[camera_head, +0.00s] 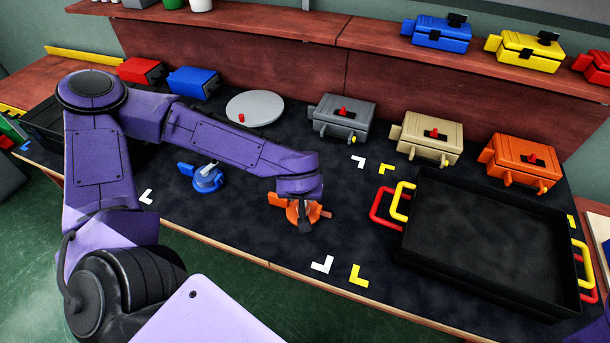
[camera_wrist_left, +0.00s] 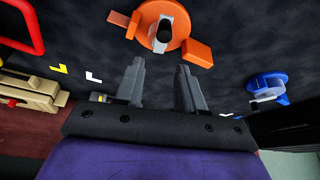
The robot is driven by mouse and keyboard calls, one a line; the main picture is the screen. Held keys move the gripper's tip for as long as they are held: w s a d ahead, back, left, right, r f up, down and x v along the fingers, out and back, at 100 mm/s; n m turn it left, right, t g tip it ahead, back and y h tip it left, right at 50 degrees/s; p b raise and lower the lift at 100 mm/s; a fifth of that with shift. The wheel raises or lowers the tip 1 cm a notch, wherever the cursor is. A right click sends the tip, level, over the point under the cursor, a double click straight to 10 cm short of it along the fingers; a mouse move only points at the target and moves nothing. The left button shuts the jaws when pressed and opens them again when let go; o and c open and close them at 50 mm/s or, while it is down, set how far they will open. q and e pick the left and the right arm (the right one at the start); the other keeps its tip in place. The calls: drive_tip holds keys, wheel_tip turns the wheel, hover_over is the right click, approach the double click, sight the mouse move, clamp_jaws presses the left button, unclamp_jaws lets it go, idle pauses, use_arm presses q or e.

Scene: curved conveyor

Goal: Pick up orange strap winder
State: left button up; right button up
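The orange strap winder (camera_head: 304,212) lies on the dark mat near the middle of the table, partly hidden under my left wrist in the head view. In the left wrist view the orange strap winder (camera_wrist_left: 166,32) shows a round body, a dark centre knob and a block at its side. My left gripper (camera_wrist_left: 158,66) is open and empty, its two fingers apart, with the winder beyond the fingertips. In the head view the left gripper's fingers are hidden by my wrist. My right gripper is in neither view.
A blue winder (camera_head: 207,178) lies to the left on the mat, and a black tray (camera_head: 490,240) with red and yellow handles stands to the right. Grey (camera_head: 342,118), tan (camera_head: 428,137) and orange boxes (camera_head: 522,162) line the back. Mat around the orange winder is clear.

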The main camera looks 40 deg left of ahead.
sight(294, 205)
use_arm(q)
drive_tip(key=x, duration=0.9)
drive_tip(key=shift+f, duration=0.2)
clamp_jaws()
